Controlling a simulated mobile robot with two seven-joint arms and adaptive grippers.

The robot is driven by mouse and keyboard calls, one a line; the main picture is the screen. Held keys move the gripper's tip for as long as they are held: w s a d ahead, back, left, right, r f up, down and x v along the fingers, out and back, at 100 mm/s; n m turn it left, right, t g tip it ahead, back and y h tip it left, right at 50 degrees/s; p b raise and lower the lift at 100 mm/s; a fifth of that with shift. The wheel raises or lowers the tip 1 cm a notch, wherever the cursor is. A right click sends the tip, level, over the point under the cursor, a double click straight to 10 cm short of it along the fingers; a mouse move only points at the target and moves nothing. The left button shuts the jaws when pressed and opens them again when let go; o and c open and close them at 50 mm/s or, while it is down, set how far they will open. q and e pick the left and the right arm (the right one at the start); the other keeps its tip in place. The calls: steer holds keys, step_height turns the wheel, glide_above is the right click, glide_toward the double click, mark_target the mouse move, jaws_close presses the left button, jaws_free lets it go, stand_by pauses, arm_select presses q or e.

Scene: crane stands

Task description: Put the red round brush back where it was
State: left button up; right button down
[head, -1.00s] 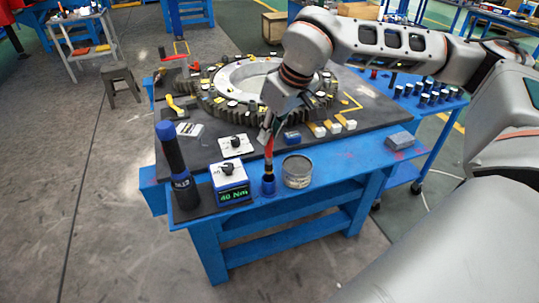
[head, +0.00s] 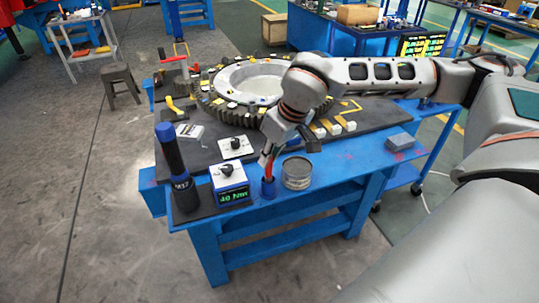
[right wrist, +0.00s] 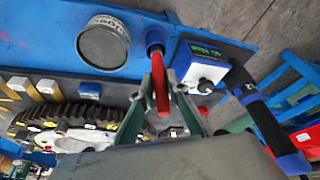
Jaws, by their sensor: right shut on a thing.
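The red round brush (head: 271,171) is upright, its lower end down in the small blue cup (head: 268,189) on the front of the blue bench. In the right wrist view the red handle (right wrist: 160,86) runs from between my fingers to the blue cup (right wrist: 154,38). My right gripper (head: 267,158) is shut on the handle, just above the cup. It also shows in the right wrist view (right wrist: 162,85). The bristles are hidden inside the cup. My left gripper is not in view.
A round tin (head: 297,173) stands close right of the cup. A torque tester (head: 230,186) with a green display stands close left. A black and blue tool (head: 174,165) stands upright further left. A large gear ring (head: 245,88) lies behind.

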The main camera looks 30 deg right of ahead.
steer(key=c, duration=2)
jaws_free()
steer(key=shift+o, duration=0.2)
steer(key=shift+r, duration=0.25)
steer(key=v, duration=1.1)
steer(key=shift+s+r, duration=0.15)
steer(key=shift+r, duration=0.2)
